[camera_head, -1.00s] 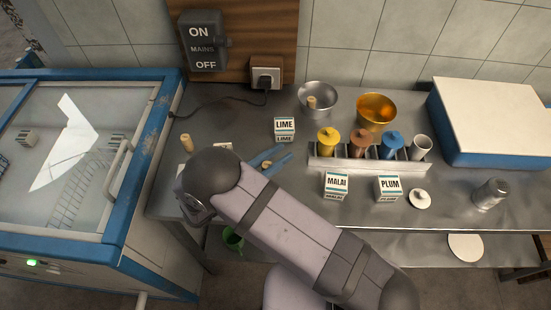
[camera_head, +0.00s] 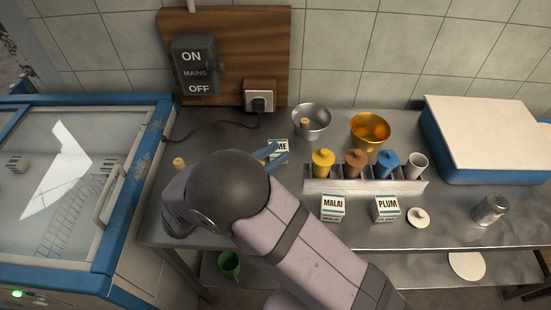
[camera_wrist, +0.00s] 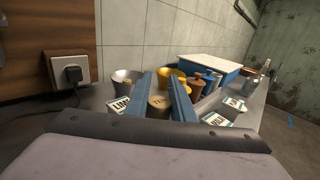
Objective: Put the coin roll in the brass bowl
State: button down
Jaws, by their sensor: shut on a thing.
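My gripper (camera_head: 273,153) has two blue fingers and is over the left part of the steel counter, beside the LIME box (camera_head: 279,147). In the wrist view the fingers (camera_wrist: 165,98) are shut on a tan cylinder, the coin roll (camera_wrist: 159,107). My arm hides the roll in the head view. The brass bowl (camera_head: 370,130) stands at the back of the counter, to the right of the gripper. Its yellow rim also shows beyond the fingers in the wrist view (camera_wrist: 168,74). Its inside looks empty.
A steel bowl (camera_head: 322,118) with a similar tan roll (camera_head: 305,125) stands left of the brass bowl. Another tan roll (camera_head: 179,163) stands at left. A rack (camera_head: 350,186) of coloured containers is in front of the brass bowl. MALAI (camera_head: 333,207) and PLUM (camera_head: 387,207) boxes stand nearer.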

jog(key=w+d+m+g+h+b, duration=0.1)
jog(key=w+d+b, duration=0.2)
jog(key=w+d, duration=0.3)
jog(key=w+d+m+g+h+b, duration=0.15)
jog(key=w+d, duration=0.25)
jog(key=w, duration=0.5)
jog(key=w+d+r+g+b, duration=0.1)
jog(key=w+d+r+b, duration=0.3)
jog(key=d, duration=0.6)
jog(key=w+d+r+g+b, duration=0.1)
jog(key=w+d+r, duration=0.3)
jog(key=d, duration=0.6)
jog(key=shift+m, duration=0.35)
jog(key=shift+w+a+f+p, duration=0.1)
jog(key=shift+w+f+p, duration=0.1)
jog(key=shift+f, duration=1.7)
jog(key=shift+w+a+f+p, duration=0.1)
jog(key=shift+w+f+p, duration=0.1)
jog(key=shift+f, duration=1.75)
jog(key=shift+w+a+f+p, duration=0.1)
jog(key=shift+w+f+p, duration=0.1)
jog(key=shift+f, duration=1.7)
jog(key=shift+f, duration=0.1)
